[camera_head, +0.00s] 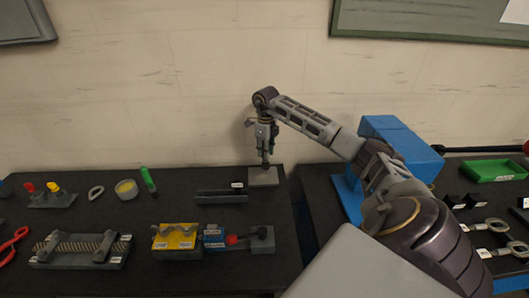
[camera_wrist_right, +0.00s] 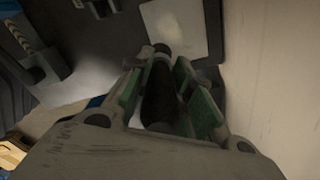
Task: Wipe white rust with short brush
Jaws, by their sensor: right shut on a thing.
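My right gripper (camera_head: 265,150) points down at the far edge of the dark left table. It is shut on a dark, rounded handle (camera_wrist_right: 158,92), which looks like the short brush. In the right wrist view the handle sits between the green finger pads. Its lower end is over or on a pale grey plate (camera_head: 264,180); I cannot tell if they touch. The plate also shows in the right wrist view (camera_wrist_right: 188,22), with a mottled whitish surface; the rust itself is not clear. The brush's bristles are hidden. My left gripper is not in view.
A grey channel (camera_head: 221,198) lies left of the plate. A yellow block (camera_head: 175,240), a chain fixture (camera_head: 82,250) and a green cylinder (camera_head: 148,179) are further left. A blue block (camera_head: 400,145) and a green tray (camera_head: 495,170) are right. The wall is close behind the plate.

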